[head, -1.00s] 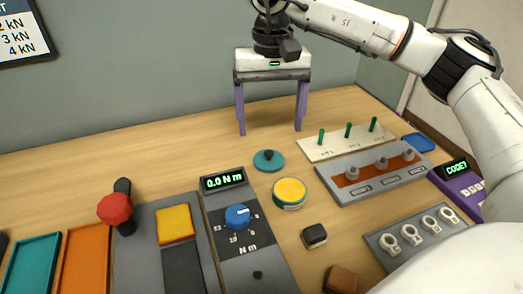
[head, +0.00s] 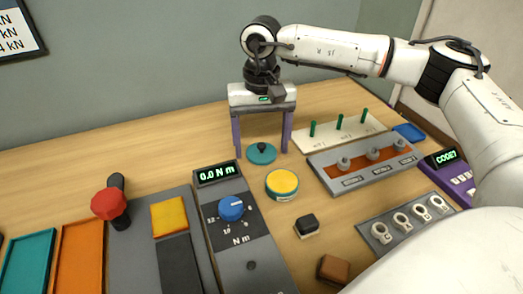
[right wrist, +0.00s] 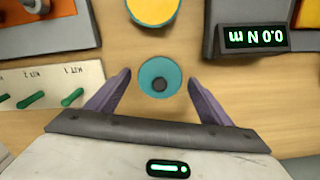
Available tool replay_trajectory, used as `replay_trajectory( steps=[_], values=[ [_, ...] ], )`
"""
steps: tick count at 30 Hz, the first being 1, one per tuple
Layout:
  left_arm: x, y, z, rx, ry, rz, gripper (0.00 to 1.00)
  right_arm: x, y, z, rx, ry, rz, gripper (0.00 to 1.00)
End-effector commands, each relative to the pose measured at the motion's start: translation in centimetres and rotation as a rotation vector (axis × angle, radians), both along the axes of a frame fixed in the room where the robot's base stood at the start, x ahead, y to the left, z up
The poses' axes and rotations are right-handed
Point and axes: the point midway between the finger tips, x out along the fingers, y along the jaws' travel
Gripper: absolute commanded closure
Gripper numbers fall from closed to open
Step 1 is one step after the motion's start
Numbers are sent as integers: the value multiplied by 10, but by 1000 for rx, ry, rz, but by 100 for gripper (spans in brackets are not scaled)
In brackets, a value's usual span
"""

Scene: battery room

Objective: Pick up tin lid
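The tin lid (head: 261,154) is a small teal disc with a dark knob, lying flat on the wooden table. It also shows in the right wrist view (right wrist: 159,78). My right gripper (head: 262,152) is above the lid, pointing down, with its purple fingers spread wide on either side. In the right wrist view the open fingers (right wrist: 158,92) frame the lid without touching it. The round tin (head: 282,185) with a yellow top stands just in front of the lid. It also shows at the top of the right wrist view (right wrist: 153,8). My left gripper is not in view.
A torque meter panel (head: 243,262) with a blue dial stands left of the tin. A pegboard (head: 315,143) with green pegs and a grey switch panel (head: 338,180) lie to the right. A dark block (head: 307,225) sits in front. Bare table surrounds the lid.

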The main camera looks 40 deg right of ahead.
Motion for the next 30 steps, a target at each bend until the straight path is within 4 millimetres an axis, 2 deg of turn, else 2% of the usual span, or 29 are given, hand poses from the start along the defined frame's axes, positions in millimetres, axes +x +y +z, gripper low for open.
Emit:
replay_trajectory(
  steps=[1, 6, 17, 20, 30],
  values=[
    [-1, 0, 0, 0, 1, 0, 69, 0, 0, 0, 0, 0, 0, 36],
    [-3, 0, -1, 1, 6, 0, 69, 0, 0, 0, 0, 0, 0, 61],
    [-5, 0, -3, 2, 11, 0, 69, 1, 0, 4, 1, -3, 0, 61],
    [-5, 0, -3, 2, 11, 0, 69, 1, 0, 16, 1, -4, 0, 61],
    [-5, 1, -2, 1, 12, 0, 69, 1, 1, 82, 0, -4, 1, 61]
  ],
)
